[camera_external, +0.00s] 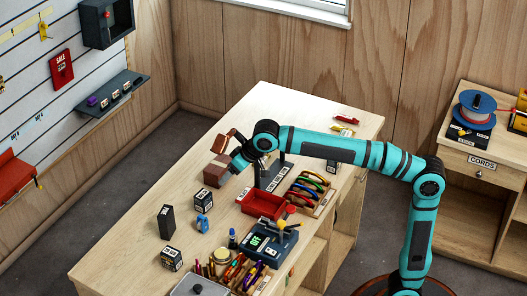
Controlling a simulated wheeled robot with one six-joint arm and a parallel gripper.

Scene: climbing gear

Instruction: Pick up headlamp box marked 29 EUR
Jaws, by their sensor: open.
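Two small dark boxes with white printed labels stand on the wooden table: one labelled box (203,199) near the middle and another labelled box (172,259) near the front left edge. Their print is too small to read, so I cannot tell which, if either, is marked 29 EUR. My gripper (234,163) is at the end of the teal arm, over the table's left side. It is open, beside a brown block (216,172), behind the middle labelled box. I see nothing held; its fingertips are small and partly hidden.
A tall black box (166,221) and a small blue item (202,225) stand close to the labelled boxes. A red tray (263,205), a rack of coloured carabiners (308,188) and a device with a green display (266,243) crowd the right. The table's front left is mostly clear.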

